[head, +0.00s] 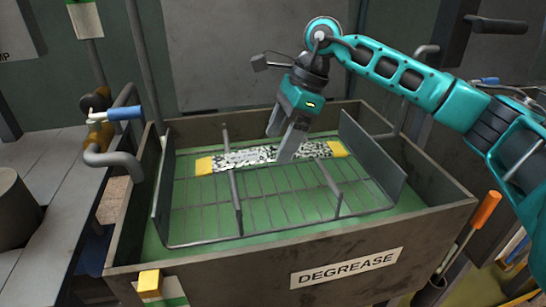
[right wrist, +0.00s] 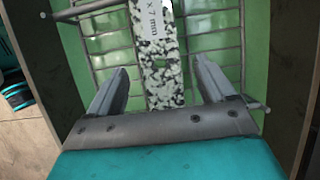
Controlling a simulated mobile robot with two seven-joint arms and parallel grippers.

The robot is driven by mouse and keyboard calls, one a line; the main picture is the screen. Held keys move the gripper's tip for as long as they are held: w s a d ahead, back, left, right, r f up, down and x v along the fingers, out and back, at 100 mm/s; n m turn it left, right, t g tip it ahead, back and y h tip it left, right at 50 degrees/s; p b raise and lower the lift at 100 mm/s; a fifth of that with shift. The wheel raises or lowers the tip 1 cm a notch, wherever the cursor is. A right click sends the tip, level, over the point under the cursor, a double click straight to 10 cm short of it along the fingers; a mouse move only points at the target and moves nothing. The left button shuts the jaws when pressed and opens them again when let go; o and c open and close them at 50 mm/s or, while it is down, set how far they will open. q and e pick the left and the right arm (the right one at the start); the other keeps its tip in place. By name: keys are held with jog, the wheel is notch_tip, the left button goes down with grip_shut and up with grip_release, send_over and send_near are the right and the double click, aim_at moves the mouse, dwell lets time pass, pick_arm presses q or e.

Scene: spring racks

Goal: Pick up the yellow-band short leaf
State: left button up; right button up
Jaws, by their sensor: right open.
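The yellow-band short leaf (head: 240,158) is a speckled black-and-white strip with yellow ends. It lies across the wire rack (head: 190,241) inside the tank marked DEGREASE. My right gripper (head: 284,146) is open and points down at the leaf, right of its middle in the head view. In the right wrist view the leaf (right wrist: 160,75) runs between the two spread fingers of the gripper (right wrist: 158,92), with green gaps on both sides. Part of a label reading "x 7 mm" shows on it. The fingers do not touch its sides there. My left gripper is not in view.
The tank (head: 230,279) has high brown walls around the rack. Upright rods (head: 236,203) and a grey side plate (head: 372,160) rise from the rack. A grey bench (head: 40,180) stands at left, with a blue-handled valve (head: 124,113) near the tank's corner.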

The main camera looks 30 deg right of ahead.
jog(key=shift+x, duration=1.15)
jog(key=c, duration=1.5)
jog(key=shift+w+r, duration=0.1)
jog(key=shift+r, duration=0.1)
grip_shut()
jog(key=shift+r, duration=0.15)
